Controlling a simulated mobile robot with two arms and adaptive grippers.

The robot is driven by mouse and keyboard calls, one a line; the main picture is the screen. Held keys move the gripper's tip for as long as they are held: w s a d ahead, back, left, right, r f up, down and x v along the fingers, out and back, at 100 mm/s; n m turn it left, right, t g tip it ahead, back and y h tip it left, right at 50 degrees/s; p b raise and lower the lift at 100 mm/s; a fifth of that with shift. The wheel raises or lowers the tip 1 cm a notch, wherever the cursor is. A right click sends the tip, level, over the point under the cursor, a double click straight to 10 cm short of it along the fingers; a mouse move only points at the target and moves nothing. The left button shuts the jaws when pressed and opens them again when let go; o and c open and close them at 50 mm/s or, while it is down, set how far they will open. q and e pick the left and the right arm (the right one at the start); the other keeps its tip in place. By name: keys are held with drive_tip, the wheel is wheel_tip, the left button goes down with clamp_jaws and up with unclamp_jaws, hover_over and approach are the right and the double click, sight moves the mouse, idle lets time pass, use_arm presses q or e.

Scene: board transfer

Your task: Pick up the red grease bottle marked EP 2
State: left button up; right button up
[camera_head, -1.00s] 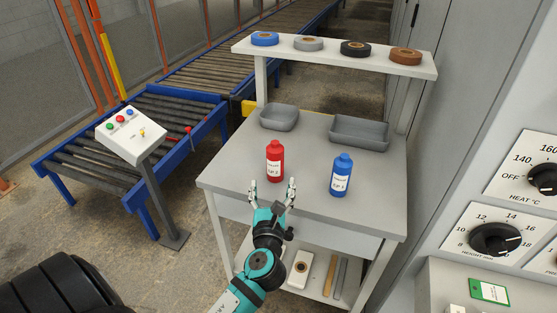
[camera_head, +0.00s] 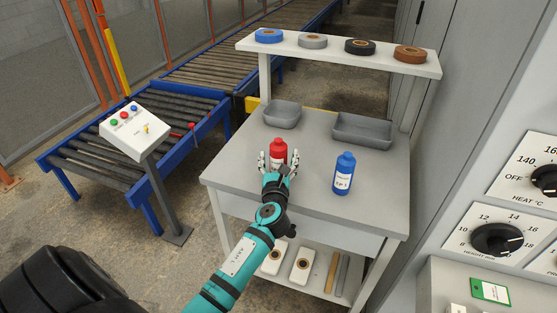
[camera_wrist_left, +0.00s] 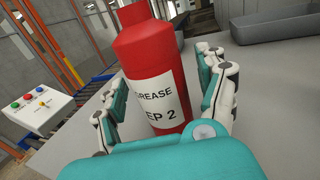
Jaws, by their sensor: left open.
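The red grease bottle (camera_head: 278,150) stands upright near the front left of the grey table (camera_head: 310,180). In the left wrist view the bottle (camera_wrist_left: 155,60) fills the middle, with a white label reading GREASE EP 2. My left gripper (camera_head: 277,162) is open, with one finger on each side of the bottle. The hand hides the bottle's lower part in the head view. My right gripper is not in view.
A blue bottle (camera_head: 344,174) stands to the right on the table. Two grey trays (camera_head: 282,115) (camera_head: 361,131) sit behind. A shelf (camera_head: 330,55) above holds several tape rolls. A button panel (camera_head: 136,130) stands left, beside the roller conveyor (camera_head: 95,160).

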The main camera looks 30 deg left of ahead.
use_arm(q)
drive_tip(key=shift+r, duration=0.1)
drive_tip(key=c, duration=1.5)
